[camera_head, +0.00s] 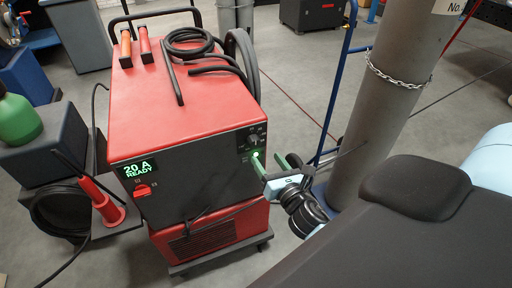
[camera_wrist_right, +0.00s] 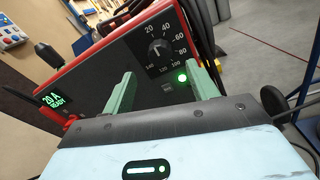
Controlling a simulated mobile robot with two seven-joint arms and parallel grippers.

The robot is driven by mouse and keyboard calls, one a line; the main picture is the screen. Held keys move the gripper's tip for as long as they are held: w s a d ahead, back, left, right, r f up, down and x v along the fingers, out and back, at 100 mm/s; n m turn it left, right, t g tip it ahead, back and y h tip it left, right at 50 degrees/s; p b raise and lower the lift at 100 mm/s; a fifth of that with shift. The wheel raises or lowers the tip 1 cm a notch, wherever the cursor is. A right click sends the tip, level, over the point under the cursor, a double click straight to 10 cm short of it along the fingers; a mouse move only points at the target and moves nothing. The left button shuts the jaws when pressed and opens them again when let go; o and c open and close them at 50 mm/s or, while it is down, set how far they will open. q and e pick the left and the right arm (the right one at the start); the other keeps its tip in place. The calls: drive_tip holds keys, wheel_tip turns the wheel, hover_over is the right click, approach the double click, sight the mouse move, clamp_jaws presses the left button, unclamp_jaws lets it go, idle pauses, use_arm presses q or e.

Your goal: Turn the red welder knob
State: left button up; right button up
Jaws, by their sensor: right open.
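The red welder (camera_head: 170,100) stands on a wheeled base, with a dark front panel. A black round knob (camera_head: 253,140) with a white scale is at the panel's upper right; the right wrist view shows the knob (camera_wrist_right: 156,49) with numbers from 20 to 100 around it. A red switch (camera_head: 142,190) is at the panel's lower left, below a green display (camera_head: 140,168) reading "20 A READY". My right gripper (camera_head: 269,161) is open and empty in front of the panel, below the knob. Its green fingers (camera_wrist_right: 160,74) are apart, with the knob above and between them. My left gripper is not in view.
A lit green lamp (camera_wrist_right: 182,77) is below the knob. A grey pillar (camera_head: 385,100) with a chain stands at right. A green bottle (camera_head: 17,118) is at left.

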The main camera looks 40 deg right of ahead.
sight(256, 145)
drive_tip(key=w, duration=0.4)
drive_tip(key=w+d, duration=0.1)
drive_tip(key=w, duration=0.1)
drive_tip(key=shift+w+d+p, duration=0.2)
drive_tip(key=shift+w+p, duration=0.1)
drive_tip(key=shift+w, duration=0.55)
drive_tip(key=shift+c, duration=0.9)
drive_tip(key=c, duration=0.8)
